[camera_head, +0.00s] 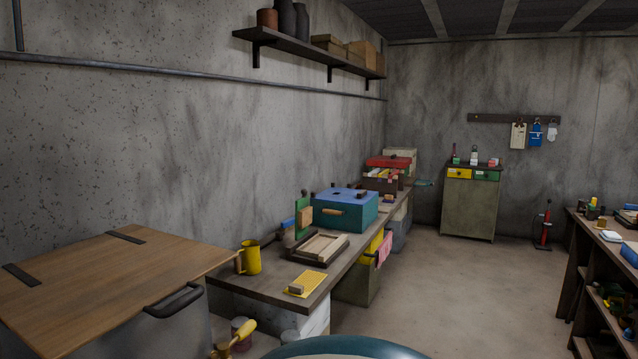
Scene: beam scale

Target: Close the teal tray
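A larger teal box (338,216) with a blue top and a tan handle stands nearer on the workbench (345,262). Neither of my grippers is in view.
A wooden-topped chest (110,280) stands at the near left. A yellow mug (250,257) and a wooden frame tray (320,248) are on the bench. A green cabinet (468,208) stands at the back; shelving (590,270) is at right. The middle floor is clear.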

